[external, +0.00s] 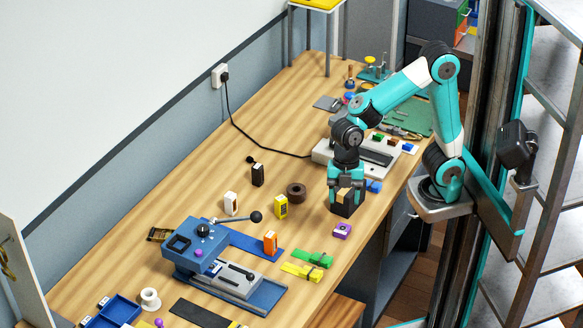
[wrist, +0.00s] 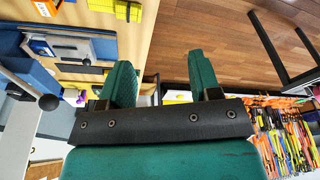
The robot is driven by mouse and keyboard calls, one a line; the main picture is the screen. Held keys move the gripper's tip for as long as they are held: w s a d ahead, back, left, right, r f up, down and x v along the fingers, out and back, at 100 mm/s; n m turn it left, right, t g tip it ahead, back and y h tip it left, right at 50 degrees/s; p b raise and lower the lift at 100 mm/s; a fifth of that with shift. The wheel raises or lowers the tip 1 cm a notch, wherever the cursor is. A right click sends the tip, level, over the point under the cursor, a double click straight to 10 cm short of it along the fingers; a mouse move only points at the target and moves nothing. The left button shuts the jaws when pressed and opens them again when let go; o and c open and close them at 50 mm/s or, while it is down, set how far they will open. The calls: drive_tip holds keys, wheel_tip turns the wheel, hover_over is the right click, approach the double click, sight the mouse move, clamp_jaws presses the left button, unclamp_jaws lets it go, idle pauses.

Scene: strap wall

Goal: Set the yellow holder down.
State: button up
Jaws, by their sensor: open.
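A flat yellow holder (external: 302,271) lies on the table near its front edge, beside a green one of like shape. My gripper (external: 346,192) points down over the table, up and right of the yellow holder in the external view and apart from it. A dark shape with a tan top shows at its fingertips; I cannot tell what it is. In the wrist view the two teal fingers (wrist: 160,80) stand apart, with nothing clearly held between them. A yellow piece (wrist: 130,11) shows at the top there; I cannot tell whether it is the holder.
A green holder (external: 313,258) and a purple piece (external: 342,230) lie near the front edge. A blue clamp device (external: 205,247) with a lever stands to the left. A yellow box (external: 281,207), an orange block (external: 270,243) and a brown tape roll (external: 296,192) stand between.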

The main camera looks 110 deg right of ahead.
drive_tip(key=s+a+m+y, duration=0.1)
drive_tip(key=s+a+m, duration=0.2)
drive_tip(key=s, duration=0.5)
drive_tip(key=s+a+r+m+y, duration=0.1)
drive_tip(key=s+a+m, duration=0.2)
drive_tip(key=s+a, duration=0.3)
drive_tip(key=shift+s+r+m+g, duration=0.2)
drive_tip(key=shift+s+m+g, duration=0.2)
drive_tip(key=shift+s, duration=0.55)
drive_tip(key=shift+a, duration=0.1)
